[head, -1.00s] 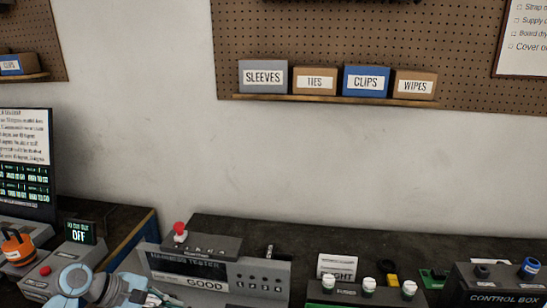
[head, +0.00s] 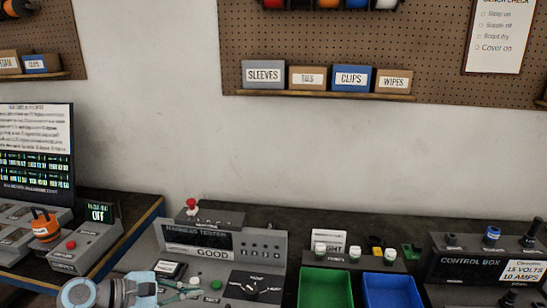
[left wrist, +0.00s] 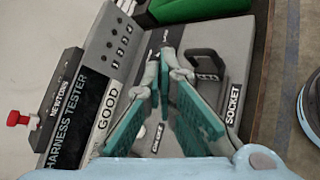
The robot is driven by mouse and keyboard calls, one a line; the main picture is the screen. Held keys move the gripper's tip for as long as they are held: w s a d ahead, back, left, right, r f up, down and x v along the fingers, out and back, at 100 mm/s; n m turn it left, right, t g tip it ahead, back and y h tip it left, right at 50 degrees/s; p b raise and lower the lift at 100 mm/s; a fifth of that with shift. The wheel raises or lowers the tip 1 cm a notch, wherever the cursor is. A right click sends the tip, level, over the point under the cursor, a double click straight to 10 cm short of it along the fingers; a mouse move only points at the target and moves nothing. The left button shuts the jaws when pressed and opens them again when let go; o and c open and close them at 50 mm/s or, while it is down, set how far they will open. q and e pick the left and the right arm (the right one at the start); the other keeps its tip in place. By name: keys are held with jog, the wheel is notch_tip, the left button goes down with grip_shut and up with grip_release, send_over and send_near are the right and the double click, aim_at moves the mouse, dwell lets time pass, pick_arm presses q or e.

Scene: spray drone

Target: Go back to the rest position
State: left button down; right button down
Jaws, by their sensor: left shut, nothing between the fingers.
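My left gripper (head: 186,288) is at the lower left of the head view, in front of the harness tester (head: 195,241), with its pale blue wrist at the bottom edge. In the left wrist view its teal-padded fingers (left wrist: 168,88) are shut with nothing held. They appear over the tester's sloped panel, between the GOOD display and the SOCKET label. I cannot tell the exact gap to the panel. My right gripper is not in view.
A green tray (head: 325,270) and a blue tray (head: 376,276) stand right of the tester. The control box (head: 476,262) is at far right. A small box with a red button (head: 72,243) and an OFF display are at left.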

pick_arm(q)
jog(key=w+d+r+n+t+h, duration=0.1)
jog(key=d+r+n+t+h, duration=0.25)
jog(key=r+n, duration=0.2)
jog(key=s+a+r+n+t+y, duration=0.1)
jog(key=a+r+n+t+y, duration=0.55)
jog(key=n+t, duration=0.75)
jog(key=s+a+f+n+g+y, duration=0.35)
jog(key=n+y, duration=0.25)
jog(key=n, duration=0.5)
jog(key=s+a+f+n+g+y, duration=0.25)
jog(key=a+f+n+y, duration=0.3)
jog(key=n, duration=0.55)
jog(key=s+f+n+g, duration=0.7)
jog(key=s+f+n, duration=0.1)
jog(key=f, duration=0.3)
jog(key=s+d+f+n+g+h, duration=0.1)
jog(key=s+d+f+n+g, duration=0.2)
jog(key=s, duration=0.4)
jog(key=s+d+f+n+g+h, duration=0.2)
jog(key=s+d+f+g, duration=0.2)
jog(key=s, duration=0.3)
notch_tip(320, 180, down, 20)
jog(key=s+a+g, duration=0.2)
jog(key=s, duration=0.1)
jog(key=s+f+g, duration=0.1)
jog(key=s+f, duration=1.2)
jog(key=s, duration=0.1)
jog(key=shift+a, duration=0.3)
